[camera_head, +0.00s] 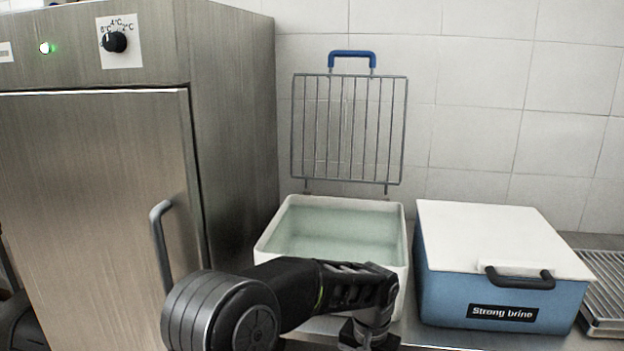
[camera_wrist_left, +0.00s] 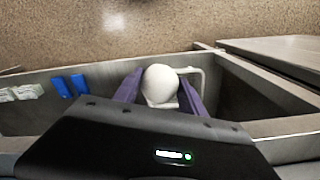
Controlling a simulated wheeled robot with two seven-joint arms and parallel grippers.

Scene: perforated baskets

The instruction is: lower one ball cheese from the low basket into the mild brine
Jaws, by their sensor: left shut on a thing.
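My left gripper (camera_wrist_left: 160,88) is shut on a white ball cheese (camera_wrist_left: 162,80), which sits between its two purple fingers in the left wrist view. In the head view my left arm reaches across the front of an open white tub (camera_head: 276,222) of pale green liquid (camera_head: 335,233). The wrist points down in front of the tub, and the fingers and cheese are out of that view. The tub's front, with any label, is hidden by my arm. Its wire lid (camera_head: 348,130) stands raised behind it, with a blue handle (camera_head: 351,54). My right gripper is not in view.
A blue box labelled "Strong brine" (camera_head: 502,313), with a white lid (camera_head: 500,235) shut, stands right of the tub. A steel cabinet (camera_head: 90,200) with a protruding handle (camera_head: 160,240) stands left. A metal rack (camera_head: 605,285) lies far right. The space directly above the liquid is clear.

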